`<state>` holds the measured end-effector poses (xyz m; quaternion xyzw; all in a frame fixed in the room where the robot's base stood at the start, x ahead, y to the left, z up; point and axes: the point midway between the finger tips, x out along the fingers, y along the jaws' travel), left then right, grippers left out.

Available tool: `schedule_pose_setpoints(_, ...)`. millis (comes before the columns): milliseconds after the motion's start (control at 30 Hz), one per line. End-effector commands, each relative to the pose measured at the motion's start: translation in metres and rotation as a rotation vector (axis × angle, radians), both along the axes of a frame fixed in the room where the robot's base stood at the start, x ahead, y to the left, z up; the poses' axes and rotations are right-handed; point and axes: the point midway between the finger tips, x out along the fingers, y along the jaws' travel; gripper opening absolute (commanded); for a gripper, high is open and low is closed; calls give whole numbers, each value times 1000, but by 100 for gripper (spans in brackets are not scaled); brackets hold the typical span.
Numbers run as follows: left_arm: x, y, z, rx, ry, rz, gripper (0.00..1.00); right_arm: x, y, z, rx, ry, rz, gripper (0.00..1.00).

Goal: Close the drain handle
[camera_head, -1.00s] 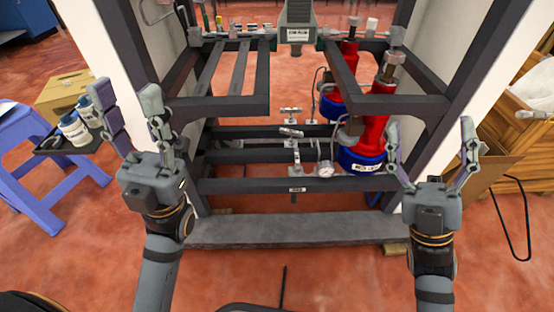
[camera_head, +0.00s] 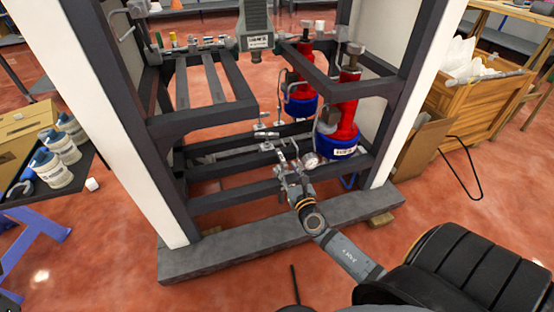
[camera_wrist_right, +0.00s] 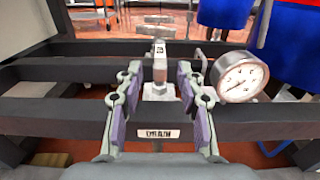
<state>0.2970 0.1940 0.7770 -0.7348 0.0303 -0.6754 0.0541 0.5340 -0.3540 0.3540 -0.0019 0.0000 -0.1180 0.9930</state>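The drain handle (camera_wrist_right: 160,62) is a light metal lever on a small valve, seen upright in the right wrist view. A white label (camera_wrist_right: 162,134) reading DRAIN is on the dark frame bar below it. My right gripper (camera_wrist_right: 160,77) has its fingers on either side of the handle, with visible gaps to both, so it is open around the handle and not clamped. In the head view my right gripper (camera_head: 290,165) reaches to the lower front of the press frame and partly hides the valve. My left gripper is not in view.
A round pressure gauge (camera_wrist_right: 240,78) sits close to the right of my right fingers. Dark frame bars (camera_head: 235,197) surround the valve. Red and blue cylinders (camera_head: 342,120) stand to the right. White bottles (camera_head: 50,168) stand on a tray at the left.

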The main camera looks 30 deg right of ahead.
Motion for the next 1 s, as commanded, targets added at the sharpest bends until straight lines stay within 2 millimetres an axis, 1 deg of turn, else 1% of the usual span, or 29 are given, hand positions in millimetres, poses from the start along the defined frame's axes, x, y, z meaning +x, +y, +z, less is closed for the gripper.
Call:
schedule_pose_setpoints(33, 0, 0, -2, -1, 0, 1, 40, 12, -3, 0, 1, -4, -2, 38)
schedule_pose_setpoints(100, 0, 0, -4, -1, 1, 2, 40, 27, -6, 0, 3, -4, -1, 38)
schedule_pose_setpoints(200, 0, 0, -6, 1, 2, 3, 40, 44, -10, 0, 3, -3, -1, 38)
schedule_pose_setpoints(300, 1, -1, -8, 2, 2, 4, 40, 57, -13, -1, 3, -2, 0, 38)
schedule_pose_setpoints(433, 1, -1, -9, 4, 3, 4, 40, 64, -15, 0, 4, -1, 0, 38)
schedule_pose_setpoints(667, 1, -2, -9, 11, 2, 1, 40, 65, -15, 0, 4, 0, 1, 38)
schedule_pose_setpoints(767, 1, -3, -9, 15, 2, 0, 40, 65, -15, 0, 4, 0, 1, 27)
schedule_pose_setpoints(933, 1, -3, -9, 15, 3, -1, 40, 65, -15, 0, 4, 0, 1, 4)
schedule_pose_setpoints(967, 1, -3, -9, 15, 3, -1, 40, 65, -15, 0, 4, 0, 1, 0)
schedule_pose_setpoints(1000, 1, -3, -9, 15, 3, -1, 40, 65, -15, 0, 4, 0, 1, 0)
